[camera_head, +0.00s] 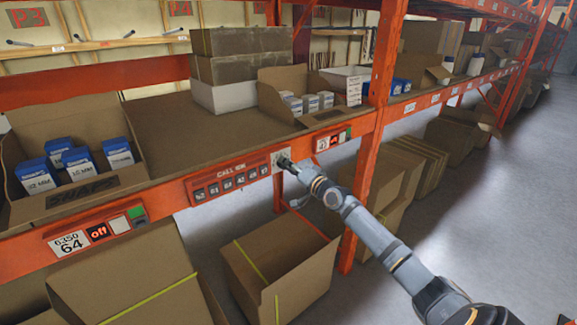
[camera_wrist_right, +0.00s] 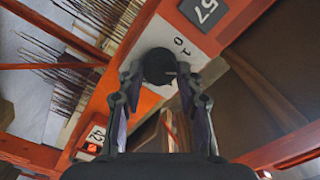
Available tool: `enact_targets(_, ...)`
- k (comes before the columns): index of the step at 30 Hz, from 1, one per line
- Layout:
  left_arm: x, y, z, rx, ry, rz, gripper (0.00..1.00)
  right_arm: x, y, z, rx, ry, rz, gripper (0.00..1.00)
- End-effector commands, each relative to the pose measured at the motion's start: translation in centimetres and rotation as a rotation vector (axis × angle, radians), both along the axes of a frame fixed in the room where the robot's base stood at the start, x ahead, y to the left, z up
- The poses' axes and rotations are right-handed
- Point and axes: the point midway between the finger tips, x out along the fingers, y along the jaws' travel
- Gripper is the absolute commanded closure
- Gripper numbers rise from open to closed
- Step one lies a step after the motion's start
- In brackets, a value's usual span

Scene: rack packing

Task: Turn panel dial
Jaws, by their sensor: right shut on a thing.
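The dial (camera_wrist_right: 158,66) is a round black knob on a white plate (camera_wrist_right: 175,40), seen in the right wrist view. In the head view the plate sits at the right end of the orange call panel (camera_head: 228,176) on the shelf's front beam. My right gripper (camera_wrist_right: 158,73) is shut on the dial, one finger on each side of it. In the head view my right gripper (camera_head: 285,164) reaches the plate from the lower right and covers most of the dial. My left gripper does not show.
The call panel has several numbered buttons in a row. The aisle floor (camera_head: 480,220) at right is clear.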

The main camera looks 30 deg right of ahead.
Motion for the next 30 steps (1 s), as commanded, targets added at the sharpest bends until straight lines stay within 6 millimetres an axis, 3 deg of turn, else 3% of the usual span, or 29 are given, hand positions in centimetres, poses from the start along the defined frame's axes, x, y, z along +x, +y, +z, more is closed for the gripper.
enact_targets(23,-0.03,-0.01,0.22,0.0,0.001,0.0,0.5,0.02,-0.04,0.08,0.104,0.005,-0.001,0.96)
enact_targets(24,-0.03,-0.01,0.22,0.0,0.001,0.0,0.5,0.02,-0.04,0.08,0.103,0.005,0.0,0.63)
enact_targets(28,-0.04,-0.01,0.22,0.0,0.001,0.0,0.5,0.01,-0.04,0.05,0.103,0.007,0.0,0.45)
enact_targets(30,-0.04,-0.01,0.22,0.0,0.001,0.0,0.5,0.01,-0.03,0.03,0.103,0.007,0.0,0.42)
